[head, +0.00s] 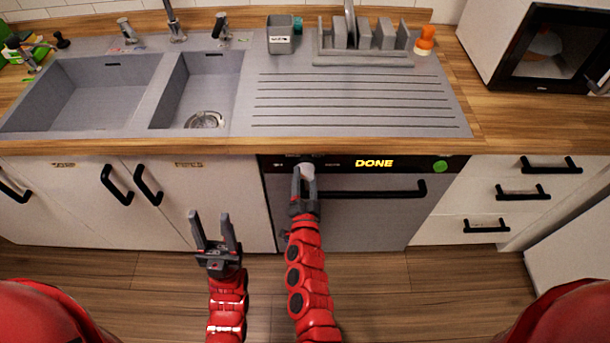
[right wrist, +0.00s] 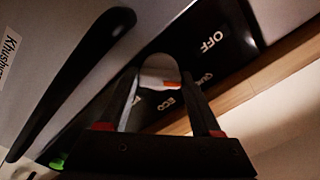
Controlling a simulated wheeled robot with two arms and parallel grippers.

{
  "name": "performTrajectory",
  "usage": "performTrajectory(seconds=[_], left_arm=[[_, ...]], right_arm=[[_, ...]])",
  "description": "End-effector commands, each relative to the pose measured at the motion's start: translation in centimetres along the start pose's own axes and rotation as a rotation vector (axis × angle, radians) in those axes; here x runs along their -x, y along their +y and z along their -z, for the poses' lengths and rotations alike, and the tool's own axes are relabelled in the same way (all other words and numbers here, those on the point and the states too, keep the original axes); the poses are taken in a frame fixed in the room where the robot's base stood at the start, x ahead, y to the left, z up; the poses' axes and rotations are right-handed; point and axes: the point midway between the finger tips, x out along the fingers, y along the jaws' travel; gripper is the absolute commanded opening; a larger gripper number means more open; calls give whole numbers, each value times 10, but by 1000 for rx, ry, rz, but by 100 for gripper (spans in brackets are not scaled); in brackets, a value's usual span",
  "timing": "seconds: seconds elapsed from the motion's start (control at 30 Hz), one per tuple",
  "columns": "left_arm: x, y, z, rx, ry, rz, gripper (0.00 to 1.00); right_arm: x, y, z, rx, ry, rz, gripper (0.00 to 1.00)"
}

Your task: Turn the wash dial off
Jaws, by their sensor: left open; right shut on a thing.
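The wash dial (head: 307,170) is a pale knob on the dark control panel of the dishwasher (head: 345,215). My right gripper (head: 304,176) reaches up to it and is shut on it. In the right wrist view the dial (right wrist: 158,68) sits between the two fingers of my right gripper (right wrist: 158,85), with an orange mark on its face. The white OFF label (right wrist: 211,42) and ECO label (right wrist: 169,101) are near it; other labels are partly hidden. The panel display (head: 373,163) reads DONE. My left gripper (head: 210,214) is open and empty, in front of the cabinet doors left of the dishwasher.
A black dishwasher handle (head: 385,190) runs below the panel, and a green round light (head: 440,166) is at its right end. The counter edge overhangs above. Cabinet handles (head: 148,185) stick out on the left, drawer handles (head: 523,192) on the right. The wooden floor is clear.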

Motion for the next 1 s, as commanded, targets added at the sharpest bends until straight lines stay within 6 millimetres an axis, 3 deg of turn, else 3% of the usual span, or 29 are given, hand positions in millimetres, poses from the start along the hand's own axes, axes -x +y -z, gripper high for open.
performTrajectory(seconds=[0.5,1.0], left_arm=[[-24,-1,4,0,0,0,50],[-29,-1,5,0,0,0,50]], right_arm=[[1,1,-1,420,-5,-2,9],[1,2,-2,566,-6,-1,9]])
